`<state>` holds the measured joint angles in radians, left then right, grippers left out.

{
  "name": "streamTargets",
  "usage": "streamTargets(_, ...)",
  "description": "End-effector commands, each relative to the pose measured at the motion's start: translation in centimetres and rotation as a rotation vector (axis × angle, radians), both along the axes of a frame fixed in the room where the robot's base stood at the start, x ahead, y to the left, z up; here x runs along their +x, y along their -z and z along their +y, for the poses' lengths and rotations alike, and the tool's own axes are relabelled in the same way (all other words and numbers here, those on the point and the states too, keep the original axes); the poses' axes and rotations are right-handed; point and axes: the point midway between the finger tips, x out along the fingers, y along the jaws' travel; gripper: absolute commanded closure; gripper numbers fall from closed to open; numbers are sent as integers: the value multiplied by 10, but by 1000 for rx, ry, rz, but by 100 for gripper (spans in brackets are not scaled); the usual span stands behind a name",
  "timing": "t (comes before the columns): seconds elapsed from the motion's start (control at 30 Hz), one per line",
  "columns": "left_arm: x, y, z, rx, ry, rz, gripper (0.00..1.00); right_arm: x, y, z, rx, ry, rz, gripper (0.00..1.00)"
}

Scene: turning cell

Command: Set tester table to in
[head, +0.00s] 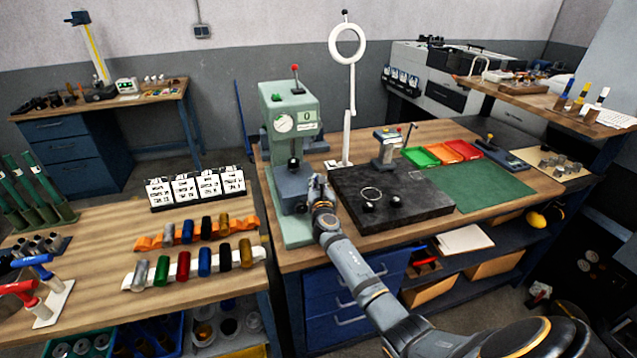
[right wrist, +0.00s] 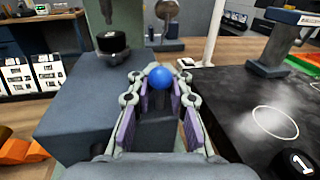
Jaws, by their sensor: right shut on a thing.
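The green tester (head: 288,110) stands on the workbench, with a dial, a small display and a red-tipped lever on top. Its blue-grey table block (head: 290,182) sits low at its front, below the dark ram tip. The block also shows in the right wrist view (right wrist: 85,115), with a black round piece (right wrist: 112,42) above it. My right gripper (head: 318,188) is at the block's right side. In the right wrist view its fingers (right wrist: 160,92) are shut on a blue ball knob (right wrist: 162,76). My left gripper is out of view.
A white ring lamp (head: 347,45) stands behind my gripper. Several coloured cylinders (head: 205,262) lie in racks on the left bench.

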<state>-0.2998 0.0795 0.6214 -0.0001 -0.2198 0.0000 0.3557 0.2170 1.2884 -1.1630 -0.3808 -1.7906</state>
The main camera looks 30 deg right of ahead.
Motion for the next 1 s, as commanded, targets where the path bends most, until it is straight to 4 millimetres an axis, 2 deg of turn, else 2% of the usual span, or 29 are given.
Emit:
streamTargets(0.03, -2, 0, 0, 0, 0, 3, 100, 0, -1, 1, 1, -2, -2, 84)
streamTargets(0.2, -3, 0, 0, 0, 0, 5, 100, 0, -1, 1, 1, -2, -2, 61)
streamTargets(0.23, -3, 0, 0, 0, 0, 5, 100, 0, -1, 1, 1, -2, -2, 59)
streamTargets(0.57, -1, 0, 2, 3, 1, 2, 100, -3, -1, 2, 0, -1, -2, 59)
streamTargets(0.67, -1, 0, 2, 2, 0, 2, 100, -14, 0, 7, 1, -2, -2, 59)
streamTargets(1.0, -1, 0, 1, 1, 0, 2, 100, -86, 0, 41, 4, -2, -1, 59)
